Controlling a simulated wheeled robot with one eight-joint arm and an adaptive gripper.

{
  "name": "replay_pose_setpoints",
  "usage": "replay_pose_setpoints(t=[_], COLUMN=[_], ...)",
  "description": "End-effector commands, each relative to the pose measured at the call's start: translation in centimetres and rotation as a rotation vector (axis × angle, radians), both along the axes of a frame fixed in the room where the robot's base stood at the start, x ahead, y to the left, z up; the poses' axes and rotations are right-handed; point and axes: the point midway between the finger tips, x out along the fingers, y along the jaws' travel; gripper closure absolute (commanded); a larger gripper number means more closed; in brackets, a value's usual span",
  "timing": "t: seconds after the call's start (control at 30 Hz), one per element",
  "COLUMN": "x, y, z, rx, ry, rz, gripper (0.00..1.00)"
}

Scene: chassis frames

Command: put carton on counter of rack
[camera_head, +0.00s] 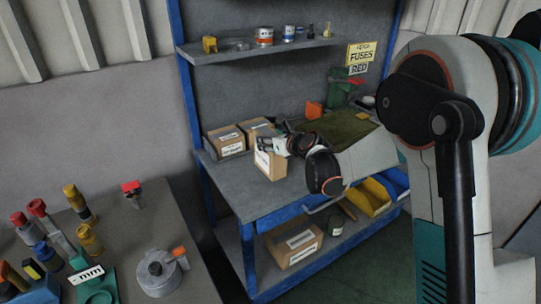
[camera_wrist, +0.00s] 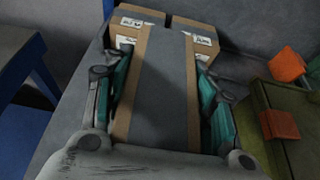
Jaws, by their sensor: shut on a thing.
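My gripper (camera_wrist: 158,88) is shut on a brown carton (camera_wrist: 190,100), one finger against each side; a broad grey band runs along its face. In the head view the held carton (camera_head: 264,164) shows a white label and is at the counter of the rack (camera_head: 250,196), in front of two other cartons. I cannot tell whether its base touches the counter. My gripper (camera_head: 276,147) partly covers it there.
Two labelled cartons (camera_head: 227,141) stand at the counter's back left. A green mat (camera_head: 335,132) and orange item (camera_head: 314,110) lie right. A shelf (camera_head: 260,52) with small cans hangs above. Another carton (camera_head: 294,243) sits below. A cluttered table (camera_head: 135,225) is at left.

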Motion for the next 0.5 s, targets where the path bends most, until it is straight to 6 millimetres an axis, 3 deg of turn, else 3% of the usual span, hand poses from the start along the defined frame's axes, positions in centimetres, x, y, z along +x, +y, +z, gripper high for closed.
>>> replay_pose_setpoints(t=[0.17,0.5], x=[0.0,0.0], y=[0.0,0.0], z=[-0.9,-4.8], rx=[0.001,0.001], ry=[-0.001,-0.001], rz=[0.000,0.000], gripper=[1.00,1.00])
